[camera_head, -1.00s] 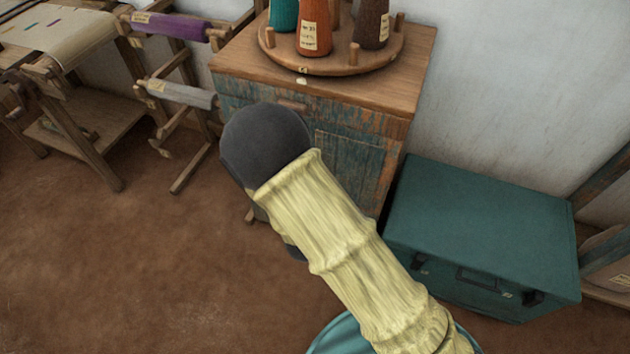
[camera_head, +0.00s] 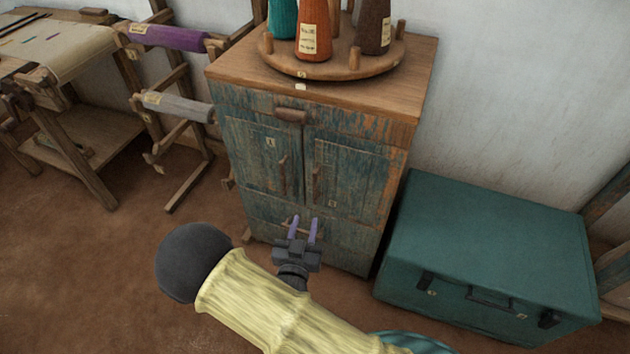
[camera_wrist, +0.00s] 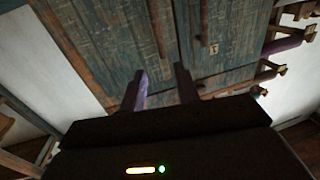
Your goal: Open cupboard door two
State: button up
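The worn blue-green cupboard (camera_head: 325,250) stands ahead with two doors side by side. The left door (camera_head: 250,160) carries a small tag that looks like a 1. The right door (camera_head: 350,180) has a small tag low on it, too small to read for sure. Both doors look closed. The left door handle (camera_head: 283,178) and the right door handle (camera_head: 317,186) are upright bars near the middle seam. My gripper (camera_head: 304,224) is open and empty in front of the lower cupboard, below both handles. Its purple fingers (camera_wrist: 161,88) point at the cupboard front in the wrist view.
A teal trunk (camera_head: 490,250) stands close to the cupboard's right side. A round rack (camera_head: 330,65) with yarn cones sits on the cupboard top. A wooden stand with a purple roll (camera_head: 170,33) is at left. The floor (camera_head: 110,270) at left front is clear.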

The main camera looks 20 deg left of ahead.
aim_at(315, 183)
jog(key=w, duration=0.5)
jog(key=w+a+b, duration=0.1)
jog(key=w, duration=0.9)
jog(key=shift+w+a+b, duration=0.1)
jog(key=shift+a+b, duration=0.25)
jog(key=shift+c, duration=0.2)
grip_shut()
